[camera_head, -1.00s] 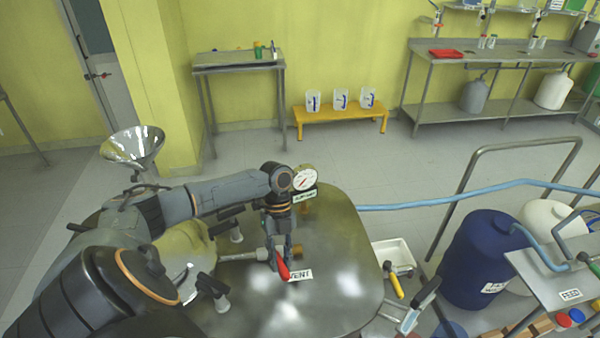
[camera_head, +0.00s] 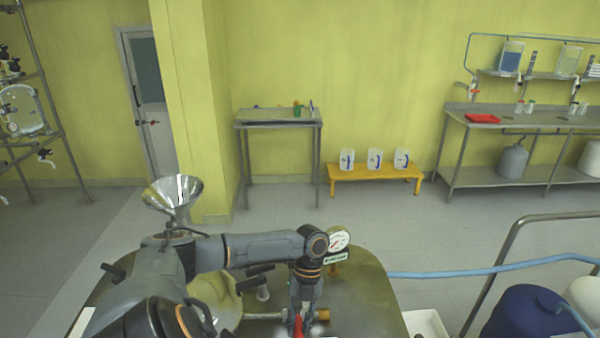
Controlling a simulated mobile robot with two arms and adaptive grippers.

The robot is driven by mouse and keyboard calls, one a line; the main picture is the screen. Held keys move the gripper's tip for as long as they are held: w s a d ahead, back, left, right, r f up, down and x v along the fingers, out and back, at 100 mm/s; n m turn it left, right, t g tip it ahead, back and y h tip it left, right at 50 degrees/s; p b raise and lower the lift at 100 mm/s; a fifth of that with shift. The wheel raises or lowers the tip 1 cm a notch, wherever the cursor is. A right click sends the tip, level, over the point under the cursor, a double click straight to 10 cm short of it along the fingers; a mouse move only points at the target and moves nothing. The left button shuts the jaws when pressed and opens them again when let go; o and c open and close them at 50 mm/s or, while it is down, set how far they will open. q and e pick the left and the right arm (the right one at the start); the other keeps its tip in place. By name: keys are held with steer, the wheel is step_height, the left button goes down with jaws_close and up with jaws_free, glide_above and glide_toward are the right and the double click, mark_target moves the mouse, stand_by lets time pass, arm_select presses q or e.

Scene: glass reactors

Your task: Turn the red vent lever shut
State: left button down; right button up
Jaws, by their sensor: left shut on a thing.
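The red vent lever (camera_head: 298,326) stands over the metal vessel lid (camera_head: 365,305) at the bottom edge of the head view. Only a small red part of it shows, between the fingers. My left gripper (camera_head: 302,318) reaches down from above and is shut on the lever. Its fingertips are close to the picture's lower edge, so the lever's full angle cannot be told. A brass-ended pipe fitting (camera_head: 323,314) lies just right of the fingers. My right gripper is not in view.
A pressure gauge (camera_head: 339,240) stands on the lid right behind my left wrist. A metal funnel (camera_head: 172,194) rises at the left. A blue hose (camera_head: 480,271) runs off to the right, near a metal rail (camera_head: 497,262) and a blue drum (camera_head: 525,315).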

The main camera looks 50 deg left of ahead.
arm_select(q)
steer(key=c, duration=1.1)
jaws_free()
steer(key=shift+s, duration=0.1)
steer(key=shift+c, duration=0.2)
steer(key=shift+r, duration=0.1)
steer(key=v, duration=1.2)
